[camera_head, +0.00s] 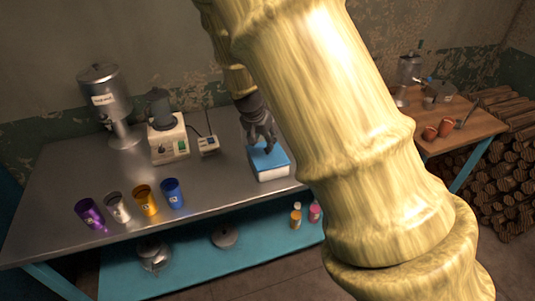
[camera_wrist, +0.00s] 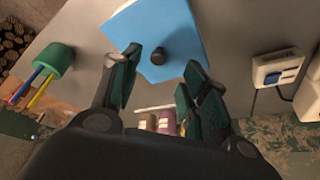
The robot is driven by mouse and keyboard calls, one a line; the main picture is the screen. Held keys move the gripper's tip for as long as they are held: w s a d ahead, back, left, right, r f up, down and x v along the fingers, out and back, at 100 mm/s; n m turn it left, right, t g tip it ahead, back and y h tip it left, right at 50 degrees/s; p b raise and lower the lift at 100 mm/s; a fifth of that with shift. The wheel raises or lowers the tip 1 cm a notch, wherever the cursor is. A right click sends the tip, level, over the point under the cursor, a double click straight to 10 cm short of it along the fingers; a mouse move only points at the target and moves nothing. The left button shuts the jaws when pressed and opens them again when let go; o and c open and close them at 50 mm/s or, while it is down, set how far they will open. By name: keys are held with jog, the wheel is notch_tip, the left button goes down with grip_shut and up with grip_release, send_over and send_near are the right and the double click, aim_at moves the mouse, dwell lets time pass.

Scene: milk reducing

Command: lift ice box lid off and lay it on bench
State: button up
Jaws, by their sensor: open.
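The ice box (camera_head: 272,174) is a white box on the metal bench (camera_head: 225,187), with its blue lid (camera_head: 274,159) on top. In the wrist view the blue lid (camera_wrist: 150,25) shows a dark round knob (camera_wrist: 159,56) standing on it. My gripper (camera_head: 263,146) is over the lid, fingers pointing down. In the wrist view my gripper (camera_wrist: 163,68) is open, with the knob between and just beyond its fingertips. I cannot tell whether a finger touches the knob or the lid. The lid's right part and the box's far side are partly covered by my arm or fingers.
Purple (camera_head: 90,213), silver (camera_head: 117,207), orange (camera_head: 146,200) and blue (camera_head: 172,193) cups stand along the bench front. A grinder-like machine (camera_head: 168,138), a small meter (camera_head: 208,146) and a metal dispenser (camera_head: 110,100) stand behind. Bare bench lies left of the ice box. A green pen cup (camera_wrist: 55,58) shows in the wrist view.

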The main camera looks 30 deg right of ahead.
aim_at(267, 153)
jog(key=shift+d+f+p, duration=0.35)
jog(key=shift+f+p, duration=0.1)
jog(key=shift+f, duration=0.2)
jog(key=shift+p+x, duration=0.75)
jog(key=shift+x, duration=1.35)
grip_shut()
